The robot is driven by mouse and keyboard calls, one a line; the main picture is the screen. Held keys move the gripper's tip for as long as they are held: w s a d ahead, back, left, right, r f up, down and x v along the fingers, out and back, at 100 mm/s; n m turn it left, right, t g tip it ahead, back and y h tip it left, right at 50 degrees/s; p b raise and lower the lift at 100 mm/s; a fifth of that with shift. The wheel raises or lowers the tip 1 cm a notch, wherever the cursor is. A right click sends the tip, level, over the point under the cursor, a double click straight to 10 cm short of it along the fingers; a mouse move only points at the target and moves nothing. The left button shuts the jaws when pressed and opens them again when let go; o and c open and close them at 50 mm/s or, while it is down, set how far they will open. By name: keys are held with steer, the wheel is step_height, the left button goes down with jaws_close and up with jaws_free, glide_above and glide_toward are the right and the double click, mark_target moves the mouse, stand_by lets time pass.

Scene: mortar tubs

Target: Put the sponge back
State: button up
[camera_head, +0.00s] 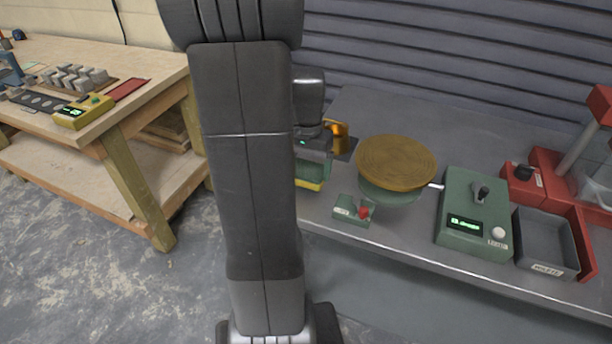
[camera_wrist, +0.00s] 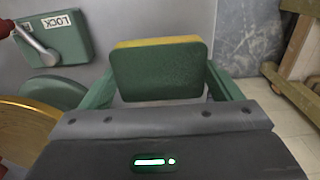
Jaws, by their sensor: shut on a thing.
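The sponge (camera_head: 309,184) is a block with a green side and a yellow side. My gripper (camera_head: 313,166) is shut on it near the left end of the grey bench, partly hidden behind my arm in the head view. In the wrist view the sponge (camera_wrist: 158,72) sits between the two green fingers of my gripper (camera_wrist: 160,84), green face toward the camera and yellow along the far edge. I cannot tell whether it touches the bench. No holder for the sponge can be made out clearly.
Right of my gripper are a round brown turntable (camera_head: 396,160), a small green LOCK box (camera_head: 346,213) with a red knob, and an orange object (camera_head: 339,135). Farther right stand a green control box (camera_head: 474,215) and a grey WASTE bin (camera_head: 545,243). A wooden workbench (camera_head: 140,75) is at left.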

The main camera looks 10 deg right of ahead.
mark_target(306, 169)
steer(key=shift+f, duration=1.55)
steer(key=shift+f, duration=0.2)
steer(key=o, duration=0.9)
step_height(306, 169, up, 12)
steer(key=shift+r+p, duration=0.25)
steer(key=shift+p, duration=0.2)
